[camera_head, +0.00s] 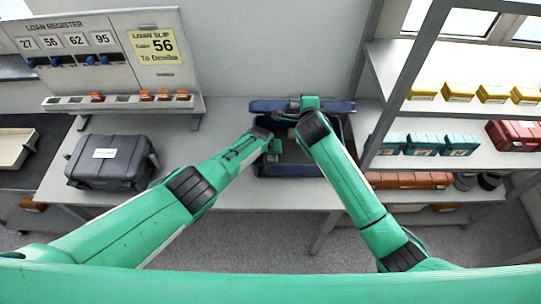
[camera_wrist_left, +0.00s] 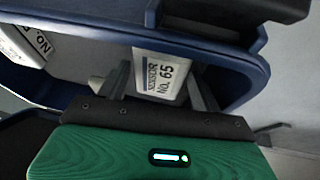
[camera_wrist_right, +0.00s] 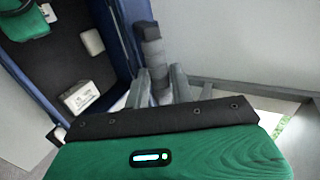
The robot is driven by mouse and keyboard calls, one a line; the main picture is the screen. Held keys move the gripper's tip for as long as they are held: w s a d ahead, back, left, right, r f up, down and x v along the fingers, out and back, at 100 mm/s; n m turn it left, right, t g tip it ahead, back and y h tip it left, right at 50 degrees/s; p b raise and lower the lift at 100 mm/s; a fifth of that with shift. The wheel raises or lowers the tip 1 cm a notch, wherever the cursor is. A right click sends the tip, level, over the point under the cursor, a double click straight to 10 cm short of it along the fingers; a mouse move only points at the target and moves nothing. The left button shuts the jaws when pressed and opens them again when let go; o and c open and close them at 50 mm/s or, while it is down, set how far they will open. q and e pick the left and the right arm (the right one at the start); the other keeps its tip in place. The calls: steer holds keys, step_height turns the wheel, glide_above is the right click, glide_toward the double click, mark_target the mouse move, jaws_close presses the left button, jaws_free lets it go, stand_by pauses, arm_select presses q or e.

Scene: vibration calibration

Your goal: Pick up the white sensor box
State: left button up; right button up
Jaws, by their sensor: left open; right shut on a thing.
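A white sensor box labelled SENSOR No. 65 (camera_wrist_left: 163,72) lies inside the open blue case (camera_head: 290,171). My left gripper (camera_wrist_left: 157,80) is open, reaching into the case with one finger on each side of that box; I cannot tell whether they touch it. Another white box (camera_wrist_left: 22,45) lies farther left in the case. The right wrist view shows several white boxes on the dark case floor, one with a readable-looking label (camera_wrist_right: 80,97). My right gripper (camera_wrist_right: 162,80) is shut on a dark grey handle (camera_wrist_right: 151,48) at the lid (camera_head: 335,107).
A closed dark case (camera_head: 110,160) stands on the table (camera_head: 235,190) to the left. A loan board (camera_head: 110,60) with a slip reading 56 (camera_head: 157,46) stands behind it. Shelves with yellow, teal (camera_head: 425,143) and red boxes are on the right. The case walls closely surround my left gripper.

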arm_select(q)
steer(key=shift+f, duration=0.25)
stand_by(0.3)
steer(key=c, duration=0.8)
